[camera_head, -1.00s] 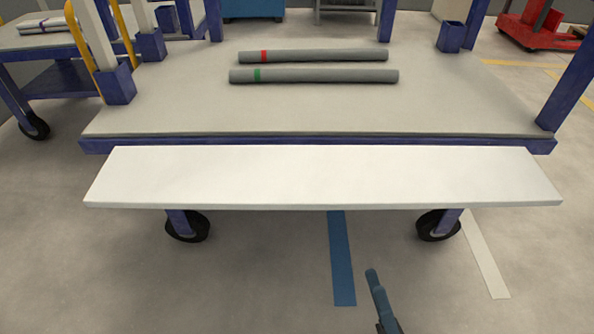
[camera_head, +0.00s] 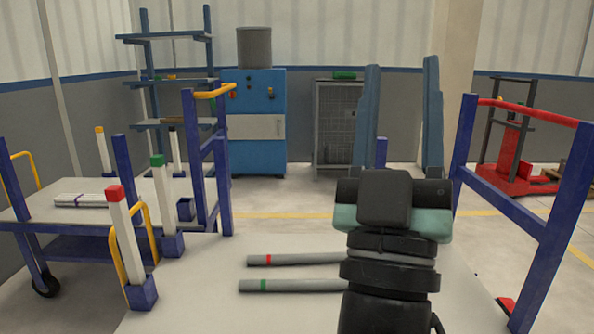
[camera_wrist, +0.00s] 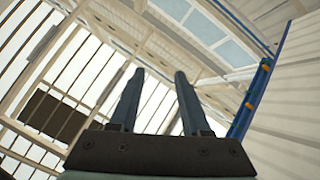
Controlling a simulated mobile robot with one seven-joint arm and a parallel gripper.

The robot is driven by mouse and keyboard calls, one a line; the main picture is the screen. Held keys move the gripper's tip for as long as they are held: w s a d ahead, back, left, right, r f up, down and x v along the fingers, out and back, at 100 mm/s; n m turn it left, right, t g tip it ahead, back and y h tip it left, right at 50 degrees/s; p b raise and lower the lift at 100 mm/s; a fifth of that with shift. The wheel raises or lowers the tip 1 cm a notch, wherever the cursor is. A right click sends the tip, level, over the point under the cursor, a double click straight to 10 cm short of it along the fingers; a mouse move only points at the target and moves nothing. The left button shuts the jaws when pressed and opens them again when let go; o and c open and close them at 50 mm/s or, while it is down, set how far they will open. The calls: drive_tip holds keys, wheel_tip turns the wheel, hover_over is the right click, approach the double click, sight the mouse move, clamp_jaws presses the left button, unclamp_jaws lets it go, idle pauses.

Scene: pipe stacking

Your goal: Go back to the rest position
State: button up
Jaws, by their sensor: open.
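My gripper (camera_head: 402,115) is raised in front of the head camera, its two blue-grey fingers pointing up and spread apart. It is open and empty. In the wrist view the same fingers (camera_wrist: 158,95) stand apart with nothing between them, against the ceiling. A grey pipe with a red band (camera_head: 300,259) and a grey pipe with a green band (camera_head: 300,286) lie side by side on the table (camera_head: 215,262). My arm hides their right ends.
At left are white posts with red (camera_head: 120,215) and green (camera_head: 161,185) tops, and a cart (camera_head: 90,212) with pipes. Blue uprights (camera_head: 548,225) with a red rail flank the right. A blue cabinet (camera_head: 258,110) and a red pallet jack (camera_head: 508,160) stand behind.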

drive_tip(key=s+a+r+y+p, duration=0.4)
drive_tip(key=a+r, duration=0.1)
drive_tip(key=r, duration=0.2)
drive_tip(key=s+a+r+y+p, duration=0.3)
drive_tip(key=s+a+r+y, duration=0.1)
drive_tip(key=r, duration=0.3)
wheel_tip(320, 180, up, 36)
drive_tip(key=p, duration=3.6)
drive_tip(key=shift+w+h, duration=0.3)
drive_tip(key=shift+w, duration=0.15)
drive_tip(key=shift+d, duration=0.1)
